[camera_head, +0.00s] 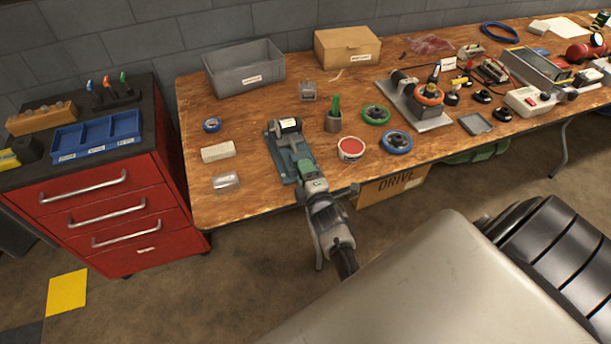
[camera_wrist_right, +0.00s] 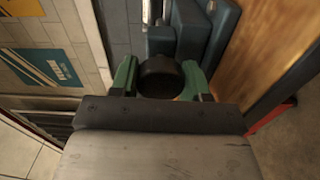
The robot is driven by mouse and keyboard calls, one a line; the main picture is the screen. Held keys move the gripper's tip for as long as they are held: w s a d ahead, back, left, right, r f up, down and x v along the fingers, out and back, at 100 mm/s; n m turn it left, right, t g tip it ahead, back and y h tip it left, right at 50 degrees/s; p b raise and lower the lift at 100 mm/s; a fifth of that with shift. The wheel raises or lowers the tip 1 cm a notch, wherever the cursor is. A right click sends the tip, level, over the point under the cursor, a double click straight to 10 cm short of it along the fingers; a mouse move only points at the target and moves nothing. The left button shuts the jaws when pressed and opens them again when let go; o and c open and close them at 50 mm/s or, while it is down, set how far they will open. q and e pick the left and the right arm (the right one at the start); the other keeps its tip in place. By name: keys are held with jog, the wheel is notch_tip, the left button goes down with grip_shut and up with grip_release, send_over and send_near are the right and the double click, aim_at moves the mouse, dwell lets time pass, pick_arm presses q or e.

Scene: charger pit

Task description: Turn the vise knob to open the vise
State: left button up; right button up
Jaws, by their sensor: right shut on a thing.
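The teal vise (camera_head: 280,158) stands at the front edge of the wooden table, with a dark and pale cylindrical thing (camera_head: 288,125) at its far end. In the right wrist view the vise's blue-grey body (camera_wrist_right: 218,25) is above the fingers. My right gripper (camera_head: 313,180) is at the vise's near end. Its green fingers (camera_wrist_right: 160,82) are on both sides of the round black vise knob (camera_wrist_right: 158,72) and shut on it. The gripper hides the knob in the head view. My left gripper is not in view.
A red-and-white round tin (camera_head: 351,149), a green ring (camera_head: 376,114) and a blue ring (camera_head: 397,142) lie right. A red drawer cabinet (camera_head: 105,205) stands left.

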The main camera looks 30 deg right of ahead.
jog(key=n+b, duration=0.2)
jog(key=n, duration=0.1)
jog(key=shift+f+n, duration=0.3)
jog(key=shift+n+b, duration=0.7)
jog(key=shift+n, duration=0.5)
jog(key=shift+r+n, duration=0.15)
jog(key=shift+n, duration=0.15)
jog(key=o, duration=0.9)
jog(key=shift+s, duration=0.1)
